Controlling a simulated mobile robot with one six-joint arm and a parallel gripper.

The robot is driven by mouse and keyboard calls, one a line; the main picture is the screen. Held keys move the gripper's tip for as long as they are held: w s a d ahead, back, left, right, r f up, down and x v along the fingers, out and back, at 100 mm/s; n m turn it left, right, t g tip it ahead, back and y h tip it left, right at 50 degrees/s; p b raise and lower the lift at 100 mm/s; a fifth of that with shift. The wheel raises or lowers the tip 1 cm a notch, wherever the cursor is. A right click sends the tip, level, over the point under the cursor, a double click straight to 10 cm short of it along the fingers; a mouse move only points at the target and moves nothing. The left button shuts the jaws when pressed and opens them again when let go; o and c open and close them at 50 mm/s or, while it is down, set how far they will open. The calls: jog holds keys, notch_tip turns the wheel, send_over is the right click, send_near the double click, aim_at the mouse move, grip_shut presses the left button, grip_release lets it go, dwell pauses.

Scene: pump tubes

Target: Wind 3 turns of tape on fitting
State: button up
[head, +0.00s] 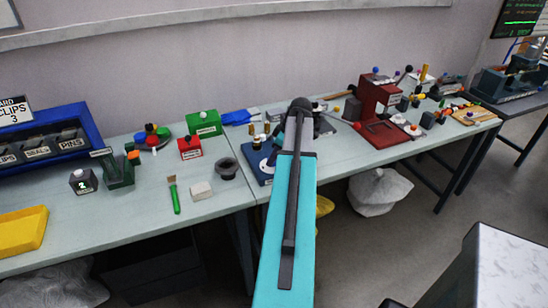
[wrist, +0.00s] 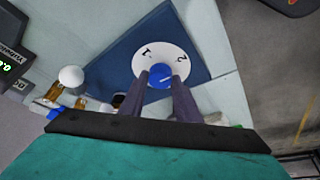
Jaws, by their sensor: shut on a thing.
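In the wrist view, my gripper (wrist: 160,81) is shut on a blue knob (wrist: 160,71). The knob stands at the middle of a white round dial (wrist: 174,48) with dark marks; a 1 and a 2 can be read. The dial sits on a dark blue base plate (wrist: 119,68). In the head view, part of the blue base (head: 254,166) shows left of my teal arm, which hides my fingers and the knob. Brass-coloured parts (wrist: 53,92) lie beside the base. I cannot tell which part is the fitting, and no tape is clearly visible.
A black ring-shaped part (head: 227,168), a white block (head: 201,190) and a green-handled brush (head: 174,194) lie left of the base. A red press (head: 376,112) stands to the right. A white ball-topped part (wrist: 71,76) is close to my gripper.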

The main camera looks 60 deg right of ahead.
jog(key=shift+m+h, duration=0.3)
jog(key=shift+m, duration=0.5)
jog(key=shift+a, duration=0.1)
jog(key=shift+m+h, duration=0.7)
jog(key=shift+m, duration=0.9)
jog(key=shift+a, duration=0.1)
jog(key=shift+a+m+g+h, duration=0.1)
jog(key=shift+m+g+h, duration=0.35)
jog(key=shift+m, duration=1.35)
